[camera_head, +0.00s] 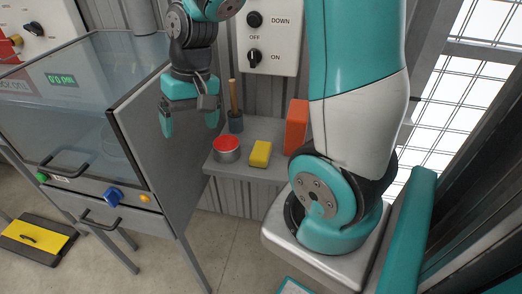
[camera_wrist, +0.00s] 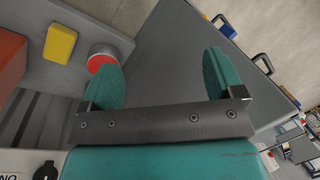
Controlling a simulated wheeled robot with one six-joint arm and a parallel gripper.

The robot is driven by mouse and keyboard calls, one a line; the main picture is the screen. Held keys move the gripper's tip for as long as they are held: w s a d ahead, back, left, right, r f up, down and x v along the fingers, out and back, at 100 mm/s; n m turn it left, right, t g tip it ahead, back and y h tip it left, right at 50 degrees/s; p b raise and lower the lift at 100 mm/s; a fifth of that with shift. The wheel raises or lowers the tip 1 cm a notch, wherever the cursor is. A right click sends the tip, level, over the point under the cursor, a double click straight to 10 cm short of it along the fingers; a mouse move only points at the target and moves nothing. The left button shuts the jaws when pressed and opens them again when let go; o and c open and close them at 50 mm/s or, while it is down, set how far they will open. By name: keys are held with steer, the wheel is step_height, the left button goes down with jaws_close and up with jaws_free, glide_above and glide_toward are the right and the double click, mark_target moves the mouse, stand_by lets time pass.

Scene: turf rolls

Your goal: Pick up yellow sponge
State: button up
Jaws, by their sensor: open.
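The yellow sponge (camera_head: 260,154) is a small block on a grey shelf (camera_head: 244,172) in the head view, between a red-topped tin and an orange block. It also shows at the upper left of the wrist view (camera_wrist: 60,44). My gripper (camera_head: 189,128) hangs open and empty to the left of the sponge and above shelf level, in front of the grey side of a cabinet. In the wrist view my two teal fingers (camera_wrist: 166,80) are wide apart with nothing between them, and the sponge lies outside them, beyond the left finger.
The red-topped tin (camera_head: 226,149) is left of the sponge, and a brush in a dark cup (camera_head: 235,112) stands behind. The orange block (camera_head: 297,126) is upright on the right. The glass-fronted cabinet (camera_head: 104,100) fills the left. A switch panel (camera_head: 268,38) is on the wall.

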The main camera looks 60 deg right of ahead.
steer(key=d+f+m, duration=0.3)
steer(key=d, duration=0.4)
steer(key=d+f+m, duration=0.3)
steer(key=d, duration=0.4)
steer(key=m+g+h+p, duration=0.1)
steer(key=m+p, duration=0.1)
steer(key=m, duration=0.2)
glide_above(261, 149)
steer(key=f, duration=0.9)
steer(key=shift+d+f, duration=0.2)
steer(key=shift+f, duration=0.2)
steer(key=shift+a+f+p, duration=0.15)
steer(key=shift+f+p, duration=0.1)
steer(key=shift+f, duration=1.25)
steer(key=shift+a+f+p, duration=0.15)
steer(key=shift+f+p, duration=0.05)
steer(key=shift+f, duration=1.3)
steer(key=c, duration=1.1)
steer(key=shift+r, duration=0.1)
step_height(261, 149, up, 20)
steer(key=shift+f+b, duration=0.1)
steer(key=shift+b, duration=0.3)
